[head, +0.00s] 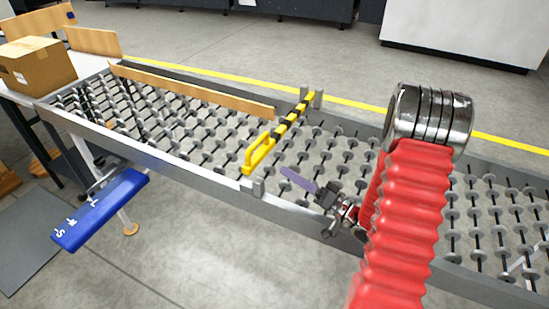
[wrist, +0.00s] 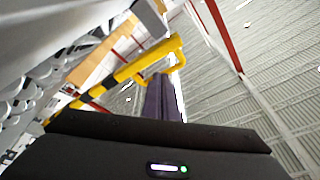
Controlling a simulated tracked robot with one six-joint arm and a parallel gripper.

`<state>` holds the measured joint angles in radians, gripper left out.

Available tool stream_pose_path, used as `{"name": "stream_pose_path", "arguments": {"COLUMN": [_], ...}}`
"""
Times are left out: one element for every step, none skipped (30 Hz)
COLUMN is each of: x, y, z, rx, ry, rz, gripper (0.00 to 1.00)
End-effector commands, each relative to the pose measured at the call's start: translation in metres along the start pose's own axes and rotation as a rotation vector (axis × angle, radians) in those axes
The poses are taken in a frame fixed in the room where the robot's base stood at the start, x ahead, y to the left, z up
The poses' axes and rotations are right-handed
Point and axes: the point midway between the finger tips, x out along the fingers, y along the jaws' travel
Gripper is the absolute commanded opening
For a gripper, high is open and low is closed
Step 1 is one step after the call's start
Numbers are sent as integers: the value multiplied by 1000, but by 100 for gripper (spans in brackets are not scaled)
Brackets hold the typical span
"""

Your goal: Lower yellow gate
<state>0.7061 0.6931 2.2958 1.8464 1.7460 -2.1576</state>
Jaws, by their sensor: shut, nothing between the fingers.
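The yellow gate (head: 285,131) is a yellow-and-black striped bar across the roller conveyor, with a yellow loop handle (head: 263,154) at its near end. Its far end meets a grey bracket (head: 317,98); I cannot tell whether its near end touches the near bracket (head: 258,187). In the wrist view the gate (wrist: 128,71) runs diagonally, handle toward upper right. My gripper (head: 285,171) is just right of the handle, with its purple-grey fingers together and nothing between them. In the wrist view the fingers (wrist: 164,98) point up close to the handle; contact is unclear.
A wooden guide rail (head: 190,88) lies along the conveyor. A cardboard box (head: 36,64) stands on a table at the far left. A blue panel (head: 100,210) sticks out at the near side. My red-sleeved arm covers part of the conveyor on the right.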

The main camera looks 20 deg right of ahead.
Motion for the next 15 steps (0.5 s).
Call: {"name": "stream_pose_path", "arguments": {"x": [6,10,15,19,23,28,31,33,36,38,39,40,40,40,39], "y": [-10,-17,-26,-34,-43,-55,-64,-72,-84,-92,-100,-111,-118,-126,-135], "z": [3,6,11,15,20,27,32,38,46,51,57,65,70,76,84], "rx": [12,26,46,63,79,102,119,135,155,170,184,201,212,223,234], "ry": [-32,-58,-98,-130,-165,-217,-256,-296,-349,-389,-429,-483,-522,-562,-614], "rz": [-17,-29,-44,-55,-65,-79,-87,-93,-100,-102,-104,-103,-101,-97,-90], "gripper": [0,0,0,0,0,0,0,0,0,0,0,0,0,0,0]}}
